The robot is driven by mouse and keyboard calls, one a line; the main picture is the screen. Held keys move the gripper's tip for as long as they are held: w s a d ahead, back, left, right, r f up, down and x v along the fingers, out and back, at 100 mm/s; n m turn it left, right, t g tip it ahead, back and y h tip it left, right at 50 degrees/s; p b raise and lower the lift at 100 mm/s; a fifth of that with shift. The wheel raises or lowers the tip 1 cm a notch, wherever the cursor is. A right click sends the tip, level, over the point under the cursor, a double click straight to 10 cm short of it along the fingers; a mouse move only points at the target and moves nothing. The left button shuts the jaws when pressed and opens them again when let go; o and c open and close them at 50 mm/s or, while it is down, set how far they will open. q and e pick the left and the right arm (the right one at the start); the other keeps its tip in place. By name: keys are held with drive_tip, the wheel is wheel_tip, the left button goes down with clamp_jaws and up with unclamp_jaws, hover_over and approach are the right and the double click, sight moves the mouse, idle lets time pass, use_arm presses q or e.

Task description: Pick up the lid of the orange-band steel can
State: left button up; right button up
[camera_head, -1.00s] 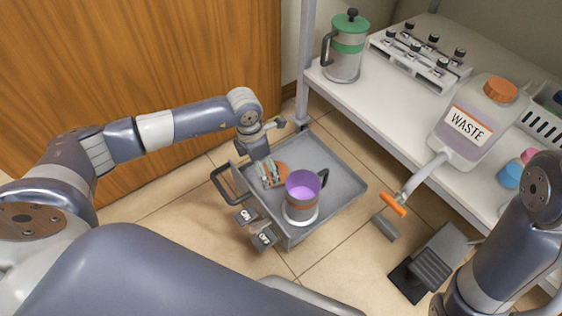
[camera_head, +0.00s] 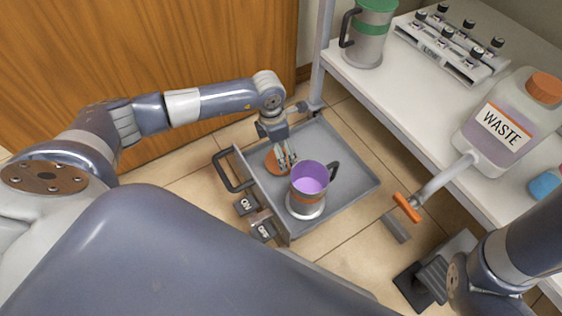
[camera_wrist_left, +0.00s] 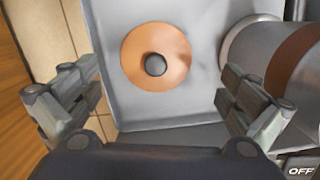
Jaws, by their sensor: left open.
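The lid, an orange disc with a dark round knob, lies on the grey tray (camera_head: 345,165). It shows clearly in the left wrist view (camera_wrist_left: 155,50) and partly behind my fingers in the head view (camera_head: 273,162). The steel can (camera_head: 307,204) with an orange band stands upright and open to its right, with purple liquid inside and a dark handle. Its side shows at the right of the left wrist view (camera_wrist_left: 262,50). My left gripper (camera_head: 286,160) is open and points down above the lid. In the left wrist view its fingers (camera_wrist_left: 160,95) are spread wide.
ON and OFF boxes (camera_head: 262,229) sit at the tray's front. A white shelf (camera_head: 385,95) at right holds a green-banded can (camera_head: 368,40), a vial rack (camera_head: 450,45) and a WASTE jug (camera_head: 505,130). A wooden panel (camera_head: 150,60) stands behind my left arm.

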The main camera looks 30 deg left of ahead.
sight(271, 162)
use_arm(q)
drive_tip(key=f+b, duration=0.3)
drive_tip(key=f, duration=0.1)
drive_tip(key=shift+w+a+b, duration=0.1)
drive_tip(key=shift+w+b, duration=0.2)
drive_tip(key=shift+w+f+b, duration=0.1)
drive_tip(key=shift+f+b, duration=0.35)
drive_tip(key=shift+f, duration=0.05)
drive_tip(key=shift+c, duration=0.2)
